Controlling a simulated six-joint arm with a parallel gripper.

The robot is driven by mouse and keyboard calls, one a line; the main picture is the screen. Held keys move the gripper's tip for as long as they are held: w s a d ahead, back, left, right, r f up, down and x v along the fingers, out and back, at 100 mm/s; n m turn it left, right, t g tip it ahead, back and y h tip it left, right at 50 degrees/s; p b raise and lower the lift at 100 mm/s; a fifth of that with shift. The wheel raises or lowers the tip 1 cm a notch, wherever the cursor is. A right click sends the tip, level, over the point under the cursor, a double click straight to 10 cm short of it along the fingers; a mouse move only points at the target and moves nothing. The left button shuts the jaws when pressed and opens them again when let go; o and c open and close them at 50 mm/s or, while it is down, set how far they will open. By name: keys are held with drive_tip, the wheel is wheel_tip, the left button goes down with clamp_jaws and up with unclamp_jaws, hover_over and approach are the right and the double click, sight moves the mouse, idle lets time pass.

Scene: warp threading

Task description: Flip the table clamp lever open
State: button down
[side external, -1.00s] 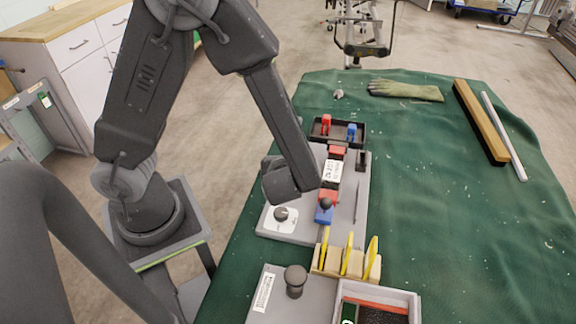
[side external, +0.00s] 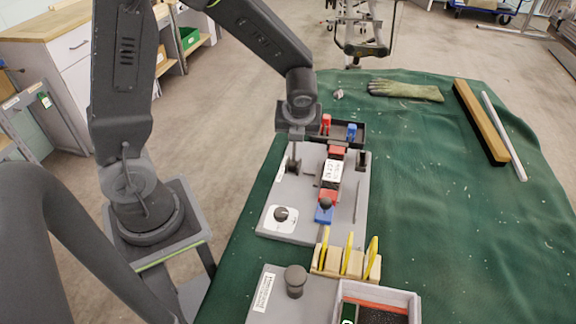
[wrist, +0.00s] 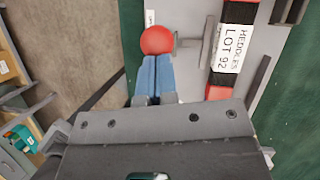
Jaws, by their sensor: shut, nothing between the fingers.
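A round red knob (wrist: 157,40) shows in the wrist view, beside a grey clamp bracket (wrist: 192,43) on the grey plate. My gripper (wrist: 155,58) is shut and empty, its two blue fingers side by side, their tips at the near edge of the knob. I cannot tell whether they touch it. In the side external view my gripper (side external: 293,168) points down over the far left part of the grey plate (side external: 300,215).
A red and black bundle with a white "HEDDLES LOT 92" label (side external: 331,171) lies right of the gripper. A black tray (side external: 349,140) with red and blue pieces stands behind. The right cloth is mostly clear.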

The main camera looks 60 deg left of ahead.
drive_tip(key=shift+w+a+f, duration=0.2)
drive_tip(key=shift+w+a, duration=1.25)
drive_tip(key=w+a+v, duration=0.1)
drive_tip(key=w+v, duration=0.1)
drive_tip(key=v, duration=1)
drive_tip(key=shift+v, duration=0.85)
drive_tip(key=shift+s+a, duration=0.1)
drive_tip(key=shift+s, duration=0.05)
drive_tip(key=s+d+r+n+t+h, duration=0.1)
drive_tip(key=s+d+r+n+h, duration=0.1)
drive_tip(key=s+n, duration=0.6)
drive_tip(key=s+d+r+n+t+h, duration=0.2)
drive_tip(key=s+d+n, duration=0.3)
drive_tip(key=n, duration=1.2)
drive_tip(key=s, duration=0.4)
drive_tip(key=shift+s, duration=0.3)
